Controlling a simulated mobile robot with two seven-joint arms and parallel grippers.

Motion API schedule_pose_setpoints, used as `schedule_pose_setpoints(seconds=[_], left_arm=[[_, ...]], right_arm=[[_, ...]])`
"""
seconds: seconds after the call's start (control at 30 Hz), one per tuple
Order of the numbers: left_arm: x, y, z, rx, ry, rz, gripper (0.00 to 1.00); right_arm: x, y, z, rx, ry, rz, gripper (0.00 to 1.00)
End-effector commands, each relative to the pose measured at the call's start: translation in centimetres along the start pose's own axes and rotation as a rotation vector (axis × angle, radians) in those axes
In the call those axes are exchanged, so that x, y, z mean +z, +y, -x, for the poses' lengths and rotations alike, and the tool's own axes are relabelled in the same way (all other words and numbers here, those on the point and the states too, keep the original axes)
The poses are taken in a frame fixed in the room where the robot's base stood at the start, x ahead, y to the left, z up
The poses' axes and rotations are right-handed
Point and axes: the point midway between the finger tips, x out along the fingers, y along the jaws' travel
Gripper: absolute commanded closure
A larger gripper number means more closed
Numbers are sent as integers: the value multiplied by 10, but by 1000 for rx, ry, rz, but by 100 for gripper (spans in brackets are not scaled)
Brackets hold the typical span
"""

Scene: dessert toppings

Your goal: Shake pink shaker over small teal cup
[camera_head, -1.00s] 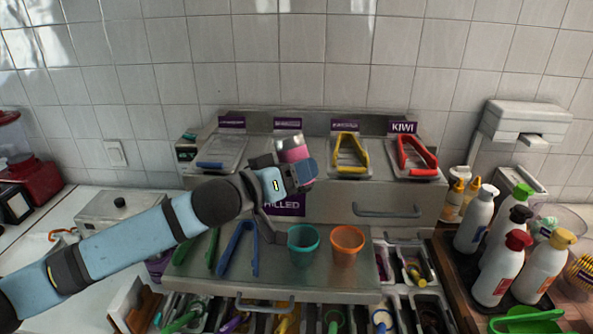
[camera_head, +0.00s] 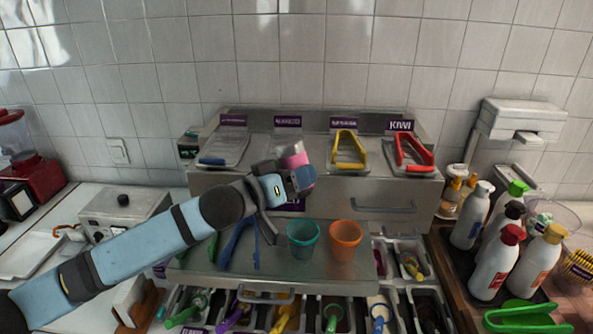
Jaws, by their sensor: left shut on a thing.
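The pink shaker (camera_head: 293,158) is in my left gripper (camera_head: 299,180), which is shut on it and partly hides it. The shaker is tilted, held above and behind the small teal cup (camera_head: 302,240). The teal cup stands upright on the metal shelf, and its open top shows. The shaker and cup are apart. My right gripper is not in view.
An orange cup (camera_head: 345,241) stands just right of the teal cup. Blue tongs (camera_head: 240,246) lie to the left. Yellow tongs (camera_head: 348,148) and red tongs (camera_head: 412,152) rest on the upper bins. Several bottles (camera_head: 494,262) crowd the right side.

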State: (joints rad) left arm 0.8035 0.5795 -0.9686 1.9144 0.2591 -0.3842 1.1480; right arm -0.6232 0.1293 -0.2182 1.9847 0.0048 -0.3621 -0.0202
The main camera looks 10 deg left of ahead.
Motion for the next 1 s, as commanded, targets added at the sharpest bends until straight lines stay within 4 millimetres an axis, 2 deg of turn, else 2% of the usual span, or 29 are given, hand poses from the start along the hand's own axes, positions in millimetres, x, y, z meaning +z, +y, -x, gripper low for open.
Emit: schedule_pose_setpoints(seconds=[0.4,1.0], left_arm=[[18,-14,-2,-1,1,1,69],[19,-14,-3,-1,2,0,69]], right_arm=[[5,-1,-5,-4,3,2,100],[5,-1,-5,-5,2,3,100]])
